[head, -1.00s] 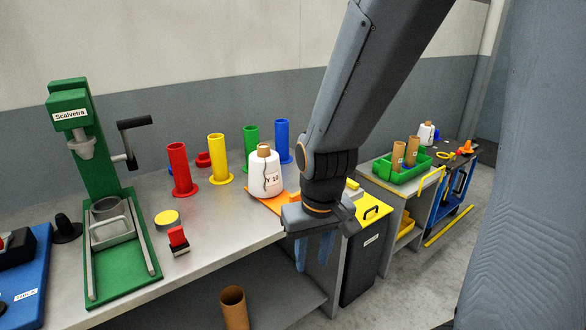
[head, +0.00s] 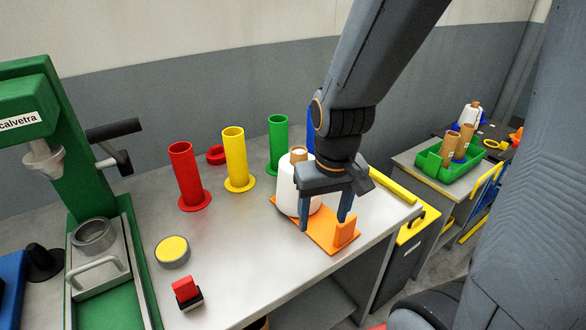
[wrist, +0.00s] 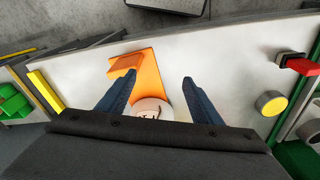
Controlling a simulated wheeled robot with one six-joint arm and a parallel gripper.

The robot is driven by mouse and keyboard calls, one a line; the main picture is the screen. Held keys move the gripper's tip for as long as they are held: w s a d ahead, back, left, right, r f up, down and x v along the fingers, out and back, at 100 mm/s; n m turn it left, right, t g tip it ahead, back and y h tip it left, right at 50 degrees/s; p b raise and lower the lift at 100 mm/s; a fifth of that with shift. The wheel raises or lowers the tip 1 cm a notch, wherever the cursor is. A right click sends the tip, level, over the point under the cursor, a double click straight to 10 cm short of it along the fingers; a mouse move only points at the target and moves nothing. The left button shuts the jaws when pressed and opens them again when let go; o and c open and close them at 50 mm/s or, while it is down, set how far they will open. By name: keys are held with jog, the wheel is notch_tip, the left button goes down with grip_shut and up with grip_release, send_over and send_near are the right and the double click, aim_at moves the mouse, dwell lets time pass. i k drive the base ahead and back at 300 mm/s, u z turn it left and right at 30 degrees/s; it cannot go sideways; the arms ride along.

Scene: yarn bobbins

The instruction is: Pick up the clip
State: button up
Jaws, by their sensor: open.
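I see nothing that I can name as the clip with certainty. A small red piece with a black and white base (head: 186,293) stands near the table's front edge; it also shows at the right of the wrist view (wrist: 298,64). My gripper (head: 323,222) is open and points down over the orange plate (head: 325,235), well to the right of the red piece. The white bobbin (head: 286,193) stands on that plate, partly hidden behind my gripper. In the wrist view, the orange plate (wrist: 150,72) and the bobbin's top (wrist: 152,107) lie between the fingers (wrist: 156,78).
Red (head: 186,175), yellow (head: 235,160) and green (head: 278,145) tubes stand behind, with a blue one partly hidden. A yellow-topped disc (head: 172,251) lies left of centre. A green press (head: 58,130) stands at the left. A green bin (head: 430,160) sits on another table.

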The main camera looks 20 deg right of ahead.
aim_at(496, 143)
jog(key=k, duration=1)
jog(key=u, duration=0.95)
jog(key=i, duration=0.85)
jog(key=z, duration=2.8)
jog(key=i, duration=0.5)
jog(key=z, duration=0.15)
